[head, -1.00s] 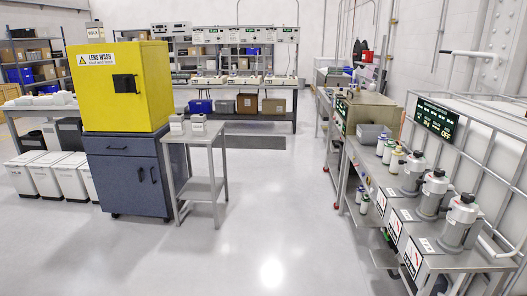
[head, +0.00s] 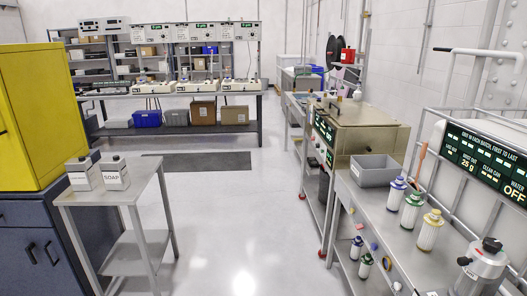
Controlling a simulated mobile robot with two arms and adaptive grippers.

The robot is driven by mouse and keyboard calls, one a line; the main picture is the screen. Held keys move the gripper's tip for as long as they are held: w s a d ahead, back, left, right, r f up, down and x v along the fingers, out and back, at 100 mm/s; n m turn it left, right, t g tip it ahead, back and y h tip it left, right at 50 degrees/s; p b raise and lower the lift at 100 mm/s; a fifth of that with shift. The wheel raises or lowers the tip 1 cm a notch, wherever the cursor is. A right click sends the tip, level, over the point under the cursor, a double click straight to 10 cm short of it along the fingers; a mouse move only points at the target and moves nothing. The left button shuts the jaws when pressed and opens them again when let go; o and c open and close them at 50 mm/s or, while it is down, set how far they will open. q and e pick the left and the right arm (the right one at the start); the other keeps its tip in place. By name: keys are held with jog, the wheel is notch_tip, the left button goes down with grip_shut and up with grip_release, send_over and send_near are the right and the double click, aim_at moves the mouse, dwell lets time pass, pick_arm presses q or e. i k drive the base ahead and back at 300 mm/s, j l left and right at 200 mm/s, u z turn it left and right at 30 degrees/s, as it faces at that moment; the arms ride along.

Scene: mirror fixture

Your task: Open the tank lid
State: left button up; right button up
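A boxy metal tank (head: 372,139) with a brownish, flat top stands at the right of the middle in the head view, with green-lit displays on its front. Its lid (head: 352,112) appears to lie flat and shut, with small dark fittings on top; the detail is too small to be sure. The inside of the tank is hidden. Neither of my grippers shows in the head view.
A grey bin (head: 376,172) and several capped canisters (head: 411,209) stand on the steel bench right of the aisle. A small table (head: 120,188) with two bottles and a yellow cabinet (head: 35,110) stand at left. The grey floor between (head: 230,220) is clear.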

aim_at(345, 114)
jog(key=i, duration=2.3)
